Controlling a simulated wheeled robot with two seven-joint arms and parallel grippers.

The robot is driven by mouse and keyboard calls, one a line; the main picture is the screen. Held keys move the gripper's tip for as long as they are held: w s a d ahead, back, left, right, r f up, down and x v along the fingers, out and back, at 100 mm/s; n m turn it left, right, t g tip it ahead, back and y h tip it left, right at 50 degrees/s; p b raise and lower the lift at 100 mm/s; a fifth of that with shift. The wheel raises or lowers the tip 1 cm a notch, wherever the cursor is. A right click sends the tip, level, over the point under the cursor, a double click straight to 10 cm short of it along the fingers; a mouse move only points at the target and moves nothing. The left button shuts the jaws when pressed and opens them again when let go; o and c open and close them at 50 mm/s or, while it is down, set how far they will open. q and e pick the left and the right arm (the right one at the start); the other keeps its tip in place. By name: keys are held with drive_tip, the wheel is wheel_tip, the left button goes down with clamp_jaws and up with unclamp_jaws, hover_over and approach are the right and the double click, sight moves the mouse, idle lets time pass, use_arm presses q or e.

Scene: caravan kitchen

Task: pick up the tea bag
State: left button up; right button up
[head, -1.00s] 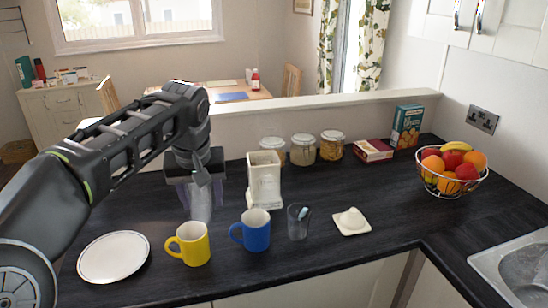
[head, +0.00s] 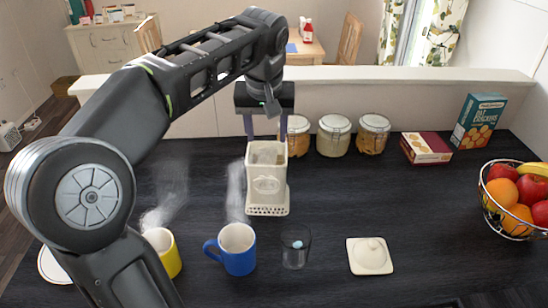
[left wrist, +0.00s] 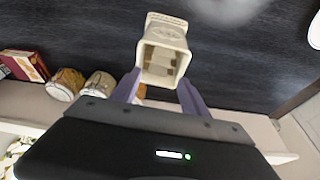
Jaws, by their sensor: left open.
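A tall cream caddy (head: 267,190) stands open on the dark worktop in the head view. The left wrist view looks into its square mouth (left wrist: 163,55), where brownish shapes lie inside; I cannot make out a single tea bag for certain. My left gripper (head: 266,132) points down just above and behind the caddy's mouth, its two lavender fingers apart with nothing between them. Its fingers (left wrist: 159,88) also show on either side of the caddy's near edge in the left wrist view. My right gripper is not in view.
A blue mug (head: 237,250) and a yellow mug (head: 168,258) steam in front, beside a glass (head: 296,247) with something pale blue inside. A square cream lid-like piece (head: 369,256) lies to the right. Jars (head: 334,137), boxes (head: 478,122) and a fruit basket (head: 518,220) stand around.

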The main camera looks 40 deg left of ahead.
sight(267, 155)
use_arm(q)
drive_tip(key=shift+x, duration=1.3)
drive_tip(key=shift+f, duration=0.1)
drive_tip(key=p+x, duration=0.1)
drive_tip(key=x, duration=0.4)
drive_tip(key=shift+a, duration=0.1)
drive_tip(key=shift+c, duration=0.4)
drive_tip(key=c, duration=1)
drive_tip(key=shift+c, duration=0.2)
wheel_tip(267, 155, up, 10)
